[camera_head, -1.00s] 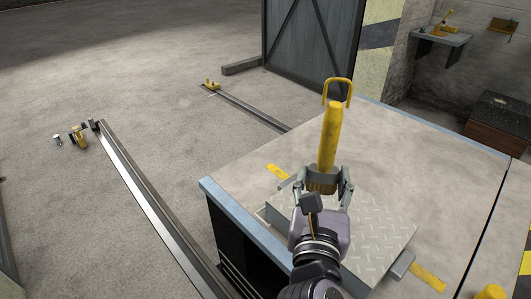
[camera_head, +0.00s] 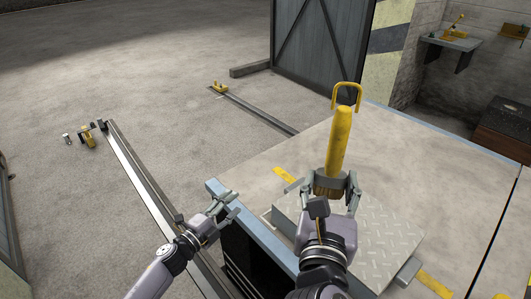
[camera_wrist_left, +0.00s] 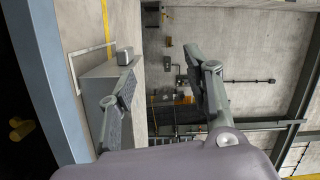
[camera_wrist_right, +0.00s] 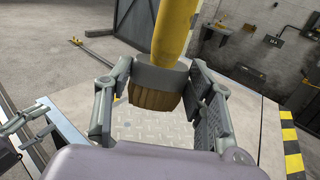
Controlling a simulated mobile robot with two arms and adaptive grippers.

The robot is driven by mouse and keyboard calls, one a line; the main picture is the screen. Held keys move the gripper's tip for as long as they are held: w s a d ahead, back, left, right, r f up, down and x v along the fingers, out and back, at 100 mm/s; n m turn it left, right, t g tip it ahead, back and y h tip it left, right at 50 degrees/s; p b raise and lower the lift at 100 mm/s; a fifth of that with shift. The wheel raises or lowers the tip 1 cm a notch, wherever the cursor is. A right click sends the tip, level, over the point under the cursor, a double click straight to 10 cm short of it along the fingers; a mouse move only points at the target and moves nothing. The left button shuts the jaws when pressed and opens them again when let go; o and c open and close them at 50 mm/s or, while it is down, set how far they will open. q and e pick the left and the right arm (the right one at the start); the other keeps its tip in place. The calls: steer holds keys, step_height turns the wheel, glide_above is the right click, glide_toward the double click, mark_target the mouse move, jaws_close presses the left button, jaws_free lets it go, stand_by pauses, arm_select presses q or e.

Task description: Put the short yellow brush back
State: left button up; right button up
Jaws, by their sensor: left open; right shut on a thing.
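The short yellow brush (camera_head: 338,146) has a yellow handle with a loop at its top, a grey collar and brown bristles. My right gripper (camera_head: 336,188) is shut on it at the collar and holds it upright, bristles down, over the grey tread plate (camera_head: 370,252). In the right wrist view the collar and bristles (camera_wrist_right: 155,92) sit between the two fingers. My left gripper (camera_head: 222,207) is open and empty, left of the bench's blue edge. In the left wrist view its fingers (camera_wrist_left: 160,95) stand apart with nothing between them.
The bench top (camera_head: 420,165) is clear behind the brush, with yellow marks around the tread plate. A rail (camera_head: 150,185) runs along the floor at left, with small yellow items (camera_head: 87,138) beside it. A wall shelf (camera_head: 452,42) and a brown box (camera_head: 505,130) stand at back right.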

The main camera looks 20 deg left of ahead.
arm_select(q)
steer(key=s+d+r+m+g+h, duration=0.2)
steer(key=d+r+m+h, duration=0.25)
steer(key=r+m, duration=0.55)
steer(key=s+d+r+m+g+h, duration=0.15)
steer(key=d+r+m+h, duration=0.35)
steer(key=r, duration=0.9)
arm_select(e)
steer(key=shift+s, duration=0.1)
arm_select(q)
steer(key=m+g, duration=0.6)
steer(key=m, duration=0.8)
glide_toward(329, 148)
steer(key=x, duration=1.1)
steer(key=shift+d, duration=0.2)
jaws_close()
arm_select(e)
steer(key=o, duration=1.3)
